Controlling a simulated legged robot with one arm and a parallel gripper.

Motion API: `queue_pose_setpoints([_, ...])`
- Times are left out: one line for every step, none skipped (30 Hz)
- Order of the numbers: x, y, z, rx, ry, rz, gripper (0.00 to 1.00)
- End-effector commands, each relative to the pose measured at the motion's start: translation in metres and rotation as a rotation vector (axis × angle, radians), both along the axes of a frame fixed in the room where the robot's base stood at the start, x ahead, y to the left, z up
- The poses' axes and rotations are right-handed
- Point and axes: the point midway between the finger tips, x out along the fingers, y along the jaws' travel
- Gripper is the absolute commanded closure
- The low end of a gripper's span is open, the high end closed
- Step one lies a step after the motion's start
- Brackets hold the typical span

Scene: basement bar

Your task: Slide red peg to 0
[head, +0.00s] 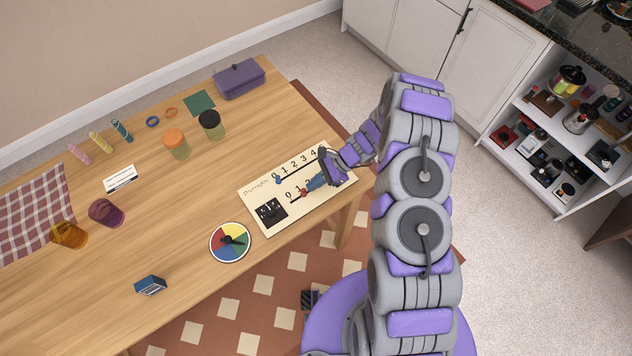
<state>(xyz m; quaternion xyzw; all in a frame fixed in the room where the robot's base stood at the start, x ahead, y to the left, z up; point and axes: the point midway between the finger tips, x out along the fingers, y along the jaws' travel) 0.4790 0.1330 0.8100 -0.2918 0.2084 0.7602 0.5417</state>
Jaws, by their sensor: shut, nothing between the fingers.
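A cream score board (257,198) lies on the wooden table near its right end. It carries two numbered slots and a dark square picture. A blue peg (278,180) stands at the 0 end of the upper slot. The red peg (304,192) is on the lower slot, near its left part, close to the printed 0 and 1; its exact place is hard to tell. My gripper (311,187) is shut and low over the board, its tips just right of the red peg. Whether they touch it is unclear. My gripper hides the right part of the lower slot.
A colour spinner (230,242) and a small blue box (150,285) lie along the table's front edge. Jars (176,145), a purple box (240,78) and drinking glasses (107,212) stand farther back and left. Bare tabletop (200,200) lies left of the board.

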Motion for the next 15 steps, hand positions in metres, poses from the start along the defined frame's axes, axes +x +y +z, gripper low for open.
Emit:
queue_pose_setpoints([-0.003, 0.005, 0.000, 0.001, 0.002, 0.001, 1.00])
queue_pose_setpoints([-0.006, 0.008, 0.000, 0.002, 0.003, 0.002, 1.00])
queue_pose_setpoints([-0.010, 0.014, 0.000, 0.003, 0.004, 0.003, 1.00])
queue_pose_setpoints([-0.013, 0.018, 0.000, 0.003, 0.005, 0.003, 1.00])
queue_pose_setpoints([-0.016, 0.022, -0.001, 0.002, 0.005, 0.003, 1.00])
queue_pose_setpoints([-0.019, 0.027, -0.001, 0.001, 0.004, 0.004, 1.00])
queue_pose_setpoints([-0.021, 0.030, -0.001, 0.000, 0.003, 0.003, 1.00])
queue_pose_setpoints([-0.022, 0.033, -0.001, 0.001, 0.003, 0.002, 1.00])
queue_pose_setpoints([-0.024, 0.036, -0.001, 0.001, 0.003, 0.001, 1.00])
queue_pose_setpoints([-0.026, 0.038, -0.001, 0.002, 0.003, 0.001, 1.00])
queue_pose_setpoints([-0.027, 0.040, 0.000, 0.002, 0.003, 0.001, 1.00])
queue_pose_setpoints([-0.028, 0.041, 0.000, 0.002, 0.003, 0.001, 1.00])
queue_pose_setpoints([-0.028, 0.042, 0.000, 0.002, 0.004, 0.002, 1.00])
queue_pose_setpoints([-0.029, 0.042, 0.000, 0.003, 0.004, 0.002, 1.00])
queue_pose_setpoints([-0.029, 0.042, 0.000, 0.003, 0.005, 0.002, 1.00])
